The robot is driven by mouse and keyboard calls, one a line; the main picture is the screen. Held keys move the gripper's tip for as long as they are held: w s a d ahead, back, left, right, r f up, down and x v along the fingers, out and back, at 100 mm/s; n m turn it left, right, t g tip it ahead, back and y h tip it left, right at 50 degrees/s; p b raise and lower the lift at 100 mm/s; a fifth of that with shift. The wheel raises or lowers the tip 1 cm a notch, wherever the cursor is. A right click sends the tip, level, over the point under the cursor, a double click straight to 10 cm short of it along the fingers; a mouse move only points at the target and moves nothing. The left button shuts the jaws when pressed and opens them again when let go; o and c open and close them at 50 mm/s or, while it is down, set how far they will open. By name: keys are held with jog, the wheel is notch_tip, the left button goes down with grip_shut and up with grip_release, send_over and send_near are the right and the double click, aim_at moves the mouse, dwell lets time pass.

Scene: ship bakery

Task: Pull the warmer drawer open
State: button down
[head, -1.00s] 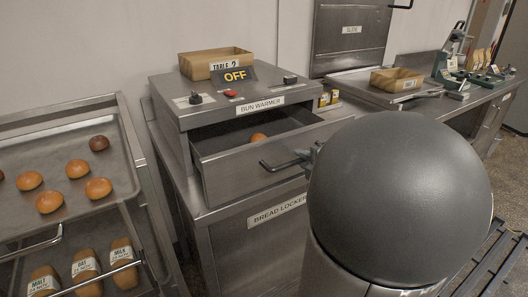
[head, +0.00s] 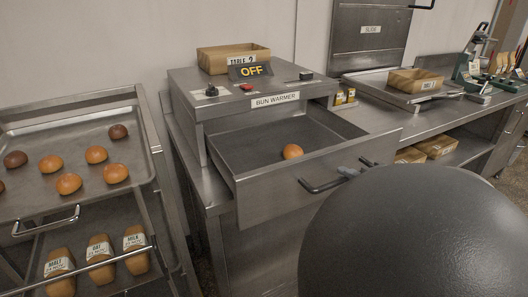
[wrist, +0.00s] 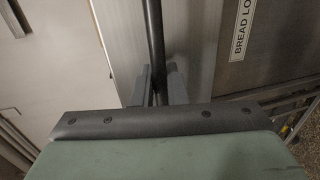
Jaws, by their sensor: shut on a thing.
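The bun warmer (head: 252,92) is a steel box labelled BUN WARMER, with an OFF sign on top. Its drawer (head: 255,191) stands well out from the body, and one bun (head: 292,152) lies inside. My gripper (head: 352,171) is at the drawer's dark bar handle (head: 322,186), with most of it hidden behind my dark round arm link. In the wrist view my gripper (wrist: 160,85) has its two fingers closed around the handle bar (wrist: 154,45), which runs upright between them.
A rack at left holds a tray (head: 75,130) with several buns, and labelled loaves (head: 100,250) below. A wooden box (head: 232,59) sits on the warmer. At right, a counter (head: 440,125) carries another wooden box (head: 414,80), with paper-coloured packs (head: 436,147) on a shelf beneath.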

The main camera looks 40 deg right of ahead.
jog(key=c, duration=1.5)
grip_release()
jog(key=shift+c, duration=0.2)
jog(key=shift+s, duration=0.1)
jog(key=v, duration=1.7)
jog(key=shift+s+b, duration=0.15)
jog(key=shift+b, duration=0.2)
